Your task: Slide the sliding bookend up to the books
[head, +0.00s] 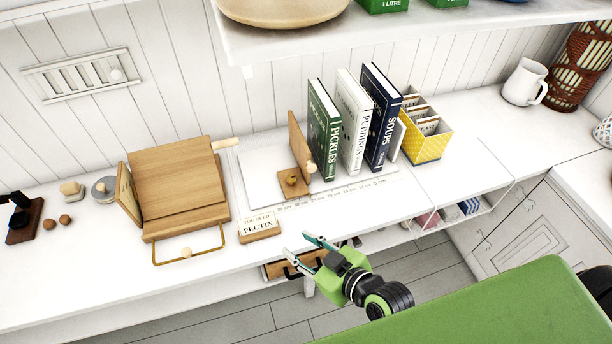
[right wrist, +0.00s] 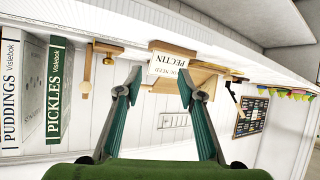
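The wooden sliding bookend (head: 299,148) stands upright on a white board with a printed cm scale, with small knobs on it. It also shows in the right wrist view (right wrist: 88,68). A gap separates it from the green PICKLES book (head: 323,130) to its right. The white PUDDINGS book (head: 352,125) and dark blue SOUPS book (head: 381,115) stand upright further right, with small gaps between. My right gripper (head: 297,246) is open and empty in front of the shelf edge, nearer me than the bookend; its fingers also show in the right wrist view (right wrist: 155,88). My left gripper is not in view.
A yellow card box (head: 427,147) stands right of SOUPS. A PECTIN sign block (head: 260,227) sits near the front edge, left of my right gripper. A wooden stand (head: 180,185) is further left. A shelf (head: 400,30) hangs above the books.

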